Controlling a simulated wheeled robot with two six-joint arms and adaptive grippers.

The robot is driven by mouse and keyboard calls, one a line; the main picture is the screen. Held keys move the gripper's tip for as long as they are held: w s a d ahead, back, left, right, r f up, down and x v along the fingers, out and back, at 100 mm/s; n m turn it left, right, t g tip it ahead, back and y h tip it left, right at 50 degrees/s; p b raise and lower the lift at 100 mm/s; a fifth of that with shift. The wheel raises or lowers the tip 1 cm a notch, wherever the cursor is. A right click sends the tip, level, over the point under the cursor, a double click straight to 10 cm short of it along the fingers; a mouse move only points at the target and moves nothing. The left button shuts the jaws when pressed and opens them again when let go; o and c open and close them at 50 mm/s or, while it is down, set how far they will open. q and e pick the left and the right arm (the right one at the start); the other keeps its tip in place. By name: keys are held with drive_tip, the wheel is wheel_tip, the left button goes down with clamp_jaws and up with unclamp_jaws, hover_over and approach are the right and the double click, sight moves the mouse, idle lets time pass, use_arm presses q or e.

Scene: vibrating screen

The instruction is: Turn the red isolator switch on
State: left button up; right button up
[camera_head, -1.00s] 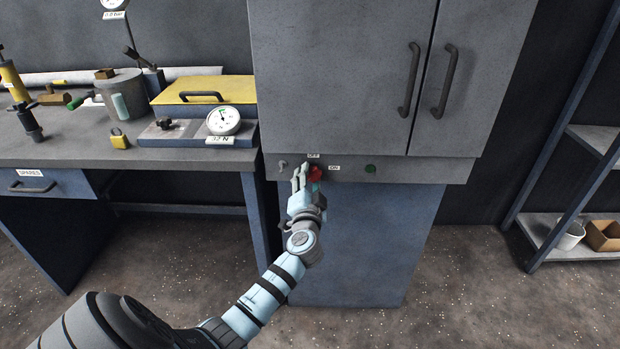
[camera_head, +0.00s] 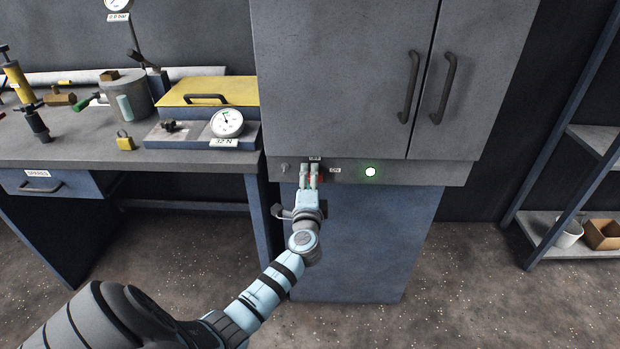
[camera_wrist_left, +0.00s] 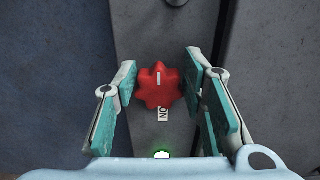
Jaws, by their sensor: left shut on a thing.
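The red isolator switch (camera_head: 320,177) is a star-shaped knob on the grey strip below the cabinet doors. In the left wrist view the knob (camera_wrist_left: 158,88) shows whole, with a white mark line running along the strip. An ON label (camera_wrist_left: 163,114) is beside it. My left gripper (camera_head: 309,168) reaches up to the strip and partly hides the knob in the head view. Its teal-padded fingers (camera_wrist_left: 158,85) stand on both sides of the knob, shut on it. A round lamp (camera_head: 370,172) right of the knob glows green-white. My right gripper is not in view.
The grey cabinet (camera_head: 340,75) with two dark handles is above the strip. A small toggle (camera_head: 284,168) is left of the knob. A workbench (camera_head: 70,150) with tools and a gauge stands at left. Shelving (camera_head: 590,140) stands at right. Open floor lies in front.

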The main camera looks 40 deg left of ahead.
use_arm(q)
drive_tip(key=shift+f, duration=0.2)
idle(0.3)
drive_tip(key=o, duration=0.9)
drive_tip(key=shift+o, duration=1.3)
drive_tip(key=shift+r, duration=0.1)
drive_tip(key=v, duration=1.2)
